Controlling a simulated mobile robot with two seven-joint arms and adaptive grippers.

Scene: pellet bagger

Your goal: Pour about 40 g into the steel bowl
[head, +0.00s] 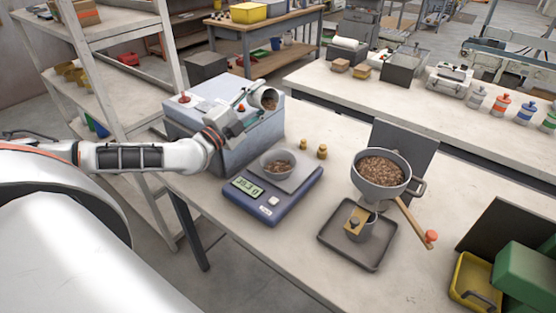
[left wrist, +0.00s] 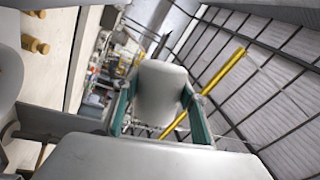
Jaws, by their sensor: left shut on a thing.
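The steel bowl (head: 277,171) stands on the pan of the blue scale (head: 262,206) and holds brown pellets. The scale's display (head: 247,187) seems to read 35.3. My left gripper (head: 249,99) is shut on a grey metal cup (head: 257,99), above and behind the bowl, apart from it. The cup is tipped well over, its mouth facing right, and brown pellets show inside. In the left wrist view the cup (left wrist: 160,88) sits between the teal fingers. My right gripper is not in view.
A pellet-filled hopper (head: 385,190) with a red-knobbed lever (head: 414,221) stands at right over a dark tray (head: 338,246). Two brass weights (head: 322,151) stand behind the scale. A grey-blue box (head: 215,135) is behind the arm. A yellow bin (head: 476,280) is at lower right.

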